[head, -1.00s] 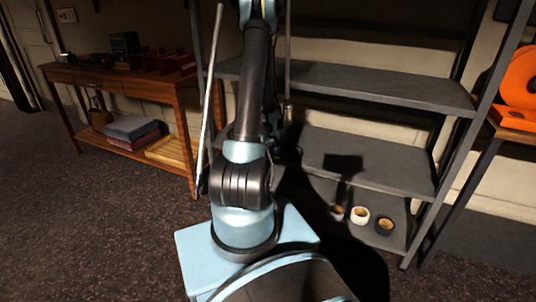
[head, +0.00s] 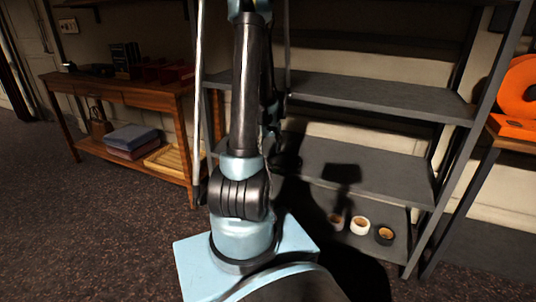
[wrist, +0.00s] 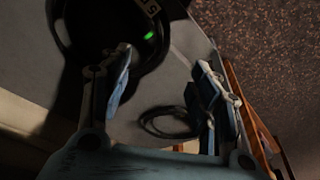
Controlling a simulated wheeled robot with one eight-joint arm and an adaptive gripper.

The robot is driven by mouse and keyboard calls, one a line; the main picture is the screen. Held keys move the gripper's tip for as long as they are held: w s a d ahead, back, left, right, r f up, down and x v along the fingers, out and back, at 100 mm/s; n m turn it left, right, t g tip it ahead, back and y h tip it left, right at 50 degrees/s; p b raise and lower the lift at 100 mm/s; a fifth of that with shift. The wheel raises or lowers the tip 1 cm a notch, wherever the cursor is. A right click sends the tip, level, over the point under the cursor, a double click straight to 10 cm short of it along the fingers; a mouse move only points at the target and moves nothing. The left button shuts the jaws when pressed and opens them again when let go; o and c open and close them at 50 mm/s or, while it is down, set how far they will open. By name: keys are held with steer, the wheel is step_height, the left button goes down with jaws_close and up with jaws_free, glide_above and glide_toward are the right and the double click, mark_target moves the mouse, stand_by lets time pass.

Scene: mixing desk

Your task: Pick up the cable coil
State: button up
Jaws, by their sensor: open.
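The cable coil (wrist: 150,115) is a dark, thin loop lying on a grey surface in the wrist view. It shows between the two fingers of my gripper (wrist: 164,62), toward the base of the right finger. My gripper is open, with its fingers well apart and nothing held between them. Whether the fingers are level with the coil or above it I cannot tell. In the head view I cannot make out the coil, and my gripper is hidden behind my arm at the shelf.
A grey shelf rack (head: 370,165) stands ahead, its uprights close to my arm. Several tape rolls (head: 360,225) sit on its lowest shelf. A wooden table (head: 120,87) with a lower slatted shelf stands left. An orange reel (head: 518,90) is at right. Open floor lies front left.

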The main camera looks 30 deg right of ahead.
steer(key=shift+v, duration=1)
steer(key=shift+a, duration=0.1)
